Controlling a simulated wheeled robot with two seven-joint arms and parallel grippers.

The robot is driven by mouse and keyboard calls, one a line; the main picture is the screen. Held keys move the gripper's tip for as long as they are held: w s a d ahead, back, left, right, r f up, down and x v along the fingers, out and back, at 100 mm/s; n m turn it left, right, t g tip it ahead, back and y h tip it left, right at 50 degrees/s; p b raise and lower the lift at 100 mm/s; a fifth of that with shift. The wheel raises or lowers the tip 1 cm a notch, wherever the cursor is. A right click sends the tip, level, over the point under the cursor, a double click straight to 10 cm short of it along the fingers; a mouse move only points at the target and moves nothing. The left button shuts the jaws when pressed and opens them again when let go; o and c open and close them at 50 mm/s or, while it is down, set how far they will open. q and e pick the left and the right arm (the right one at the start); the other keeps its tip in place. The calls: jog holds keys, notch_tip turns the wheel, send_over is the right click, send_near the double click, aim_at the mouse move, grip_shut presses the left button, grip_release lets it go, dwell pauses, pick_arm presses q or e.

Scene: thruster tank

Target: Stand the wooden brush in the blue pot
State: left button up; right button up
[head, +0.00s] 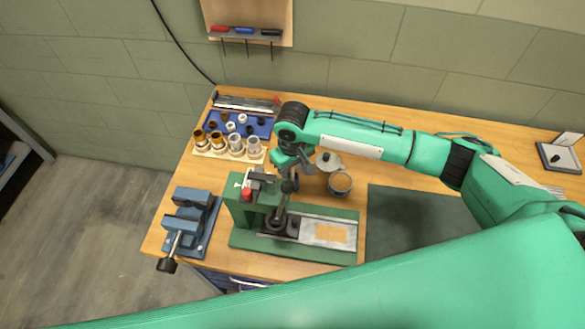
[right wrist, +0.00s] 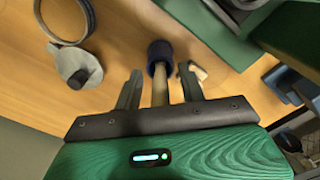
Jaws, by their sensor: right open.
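In the right wrist view, a dark blue pot (right wrist: 159,50) is on the wooden table, just beyond my right gripper (right wrist: 160,82). A pale wooden handle, seemingly the brush (right wrist: 160,88), runs from the pot's mouth back between my fingers. It looks upright in the pot; its lower end is hidden. The fingers are open, one on either side of the handle, with gaps visible. In the head view my right gripper (head: 287,176) points down behind the green press; pot and brush cannot be made out there. My left gripper is not in view.
A lidded metal vessel (head: 328,161) and an open round tin (head: 340,183) stand close right of my gripper. The green press (head: 243,222) is in front. A rack of several cups (head: 218,151) and a blue vise (head: 190,222) are left. A dark mat (head: 405,222) lies clear.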

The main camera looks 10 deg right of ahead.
notch_tip(320, 180, up, 13)
jog(key=b, duration=0.3)
jog(key=shift+r, duration=0.4)
